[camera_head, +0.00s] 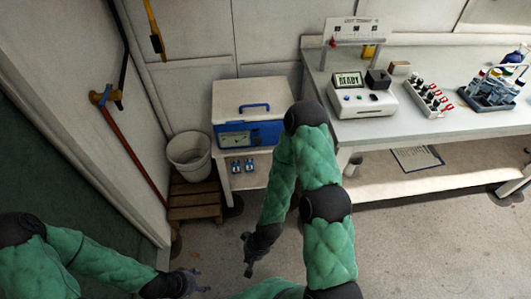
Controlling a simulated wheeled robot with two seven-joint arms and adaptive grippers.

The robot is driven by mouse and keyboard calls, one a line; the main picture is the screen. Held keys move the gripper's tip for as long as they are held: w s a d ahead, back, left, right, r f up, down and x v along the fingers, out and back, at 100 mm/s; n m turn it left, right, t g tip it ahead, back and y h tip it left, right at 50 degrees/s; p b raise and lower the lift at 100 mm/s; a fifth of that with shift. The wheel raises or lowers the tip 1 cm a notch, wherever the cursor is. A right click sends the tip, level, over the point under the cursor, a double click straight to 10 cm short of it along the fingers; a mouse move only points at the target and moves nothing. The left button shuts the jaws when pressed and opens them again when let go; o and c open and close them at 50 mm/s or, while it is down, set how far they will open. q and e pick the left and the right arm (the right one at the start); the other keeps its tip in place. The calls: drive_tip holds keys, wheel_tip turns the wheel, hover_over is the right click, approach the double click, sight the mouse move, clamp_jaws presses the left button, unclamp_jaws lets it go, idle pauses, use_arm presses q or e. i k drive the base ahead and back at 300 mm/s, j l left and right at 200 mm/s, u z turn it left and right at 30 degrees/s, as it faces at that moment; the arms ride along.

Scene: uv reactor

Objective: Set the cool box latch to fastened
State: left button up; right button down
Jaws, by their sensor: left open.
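The cool box (226,98) has a white lid with a blue handle (254,106) and a blue lower body. A pale gauge panel (238,138) is on its front. The lid looks closed. I cannot make out the latch or its setting at this size; my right arm passes in front of the box's right side. My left gripper (198,283) is open and empty, low at the bottom left, well apart from the box. My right gripper (246,254) hangs over the floor in front of the box, apart from it; its jaws are too small to judge.
A white bin (189,156) on a wooden pallet (193,201) stands left. A workbench (440,119) with instruments stands right. The floor in front is clear.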

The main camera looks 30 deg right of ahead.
sight(257, 139)
drive_tip(key=i+j+z, duration=0.1)
drive_tip(key=j+z, duration=0.65)
drive_tip(key=i, duration=0.05)
